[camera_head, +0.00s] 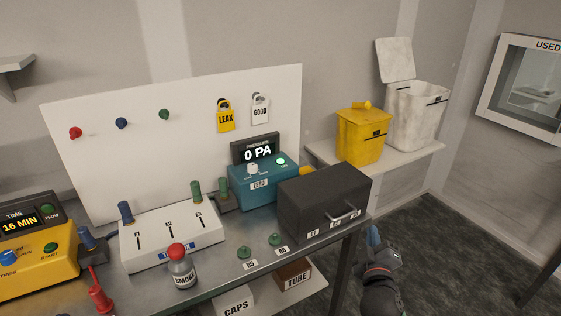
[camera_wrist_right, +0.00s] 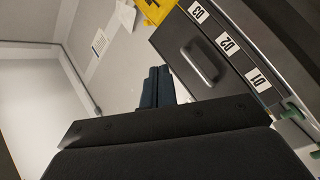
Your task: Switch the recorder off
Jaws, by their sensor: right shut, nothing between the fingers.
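Nothing in view carries a readable "recorder" label, so I cannot tell which device it is. A teal box (camera_head: 262,189) under a display (camera_head: 256,150) reading "PRESSURE 0 PA" has a white knob, a lit green button (camera_head: 281,161) and a "ZERO" label. A yellow unit (camera_head: 40,272) at the left edge shows "16 MIN", with a blue knob and green buttons marked "FLOW" and "START". My right gripper (camera_head: 376,238) is shut and empty, right of the bench and clear of both devices; its fingers also show in the right wrist view (camera_wrist_right: 157,86). My left gripper is out of view.
A dark drawer box (camera_head: 322,199) stands at the bench's right end, between my right gripper and the teal box. A white box (camera_head: 170,243) with numbered slots and a red-capped "SMOKE" bottle (camera_head: 182,272) are further left. Yellow (camera_head: 361,140) and white bins (camera_head: 413,118) stand behind.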

